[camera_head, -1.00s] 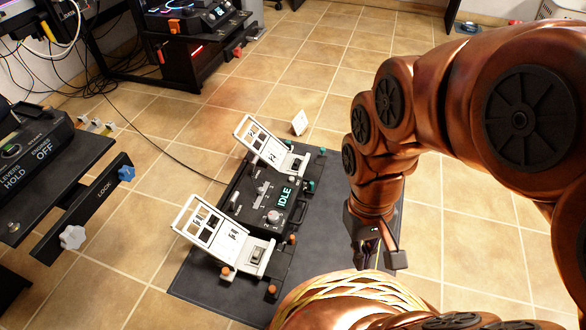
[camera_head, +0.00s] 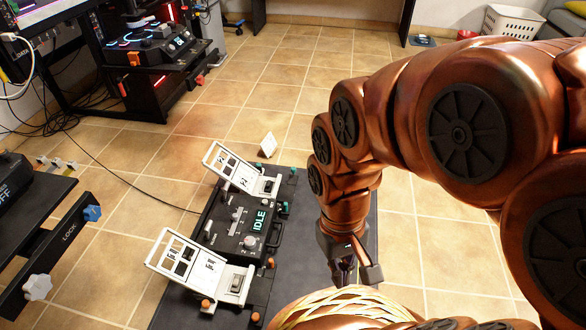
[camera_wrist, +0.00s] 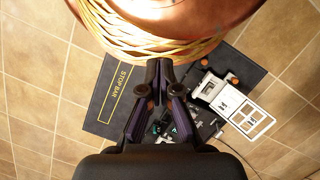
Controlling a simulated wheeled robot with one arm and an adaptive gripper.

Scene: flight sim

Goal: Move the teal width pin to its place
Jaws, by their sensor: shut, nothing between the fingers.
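Small teal pins sit by the far pedal of the pedal unit, one at its right corner (camera_head: 292,170) and one on the near side (camera_head: 283,207); I cannot tell which is the width pin. The pedal unit (camera_head: 233,217) is black with an IDLE display and two white tilted pedals, the far pedal (camera_head: 232,166) and the near pedal (camera_head: 192,262). My gripper (camera_head: 352,284) is shut and empty, pointing down right of the unit. In the wrist view its fingers (camera_wrist: 165,68) are together, and teal spots show small and partly hidden behind them.
A black mat (camera_head: 318,240) lies under the unit; the wrist view shows its STOP BAR marking (camera_wrist: 121,92). Orange pins (camera_head: 206,304) stand by the near pedal. A white card (camera_head: 268,145) stands on the tiles beyond. A dark stand with a LOCK bar (camera_head: 65,235) is at left.

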